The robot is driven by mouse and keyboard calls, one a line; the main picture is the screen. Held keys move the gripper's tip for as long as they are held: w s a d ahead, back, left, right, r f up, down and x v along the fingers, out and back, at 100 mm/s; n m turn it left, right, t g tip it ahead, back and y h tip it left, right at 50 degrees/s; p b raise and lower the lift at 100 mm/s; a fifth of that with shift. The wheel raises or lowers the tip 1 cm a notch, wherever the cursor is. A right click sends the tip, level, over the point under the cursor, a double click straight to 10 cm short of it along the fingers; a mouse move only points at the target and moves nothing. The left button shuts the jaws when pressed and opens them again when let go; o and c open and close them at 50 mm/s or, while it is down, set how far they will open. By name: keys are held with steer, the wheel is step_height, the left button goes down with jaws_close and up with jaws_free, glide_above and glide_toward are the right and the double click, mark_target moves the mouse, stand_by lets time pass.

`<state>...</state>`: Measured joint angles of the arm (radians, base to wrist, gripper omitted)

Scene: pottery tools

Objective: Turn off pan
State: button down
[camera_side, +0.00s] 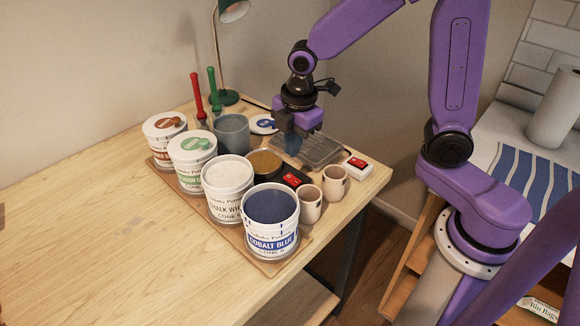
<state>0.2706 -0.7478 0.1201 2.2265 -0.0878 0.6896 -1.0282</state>
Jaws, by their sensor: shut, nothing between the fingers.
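A round black pan (265,162) with a yellow-brown filling sits on the wooden table, behind the front row of tubs. A black box with a red switch (290,172) adjoins its right side. A white box with a red switch (358,163) lies farther right, near the table edge. I cannot tell whether either switch is on or off. My gripper (290,153) points down above the table, beyond the pan and to its upper right. It is shut and empty. Its fingertips are small and dark here, and I cannot tell whether they touch anything.
Open tubs of white (227,190) and blue glaze (271,222) stand in front on a wooden board, with lidded tubs behind. Two beige cups (335,185) stand right of the black box. A grey divided tray (320,150) lies by my gripper. The table's left is clear.

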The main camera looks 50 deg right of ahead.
mark_target(289, 177)
steer(key=f, duration=0.4)
steer(key=w+f, duration=0.1)
steer(key=f, duration=0.2)
steer(key=shift+f, duration=0.1)
steer(key=shift+f, duration=0.2)
stand_by(0.3)
steer(key=shift+s, duration=0.1)
steer(key=shift+s+r, duration=0.15)
steer(key=shift+s, duration=0.55)
step_height(289, 177, up, 14)
steer(key=s, duration=0.1)
steer(key=shift+s, duration=0.35)
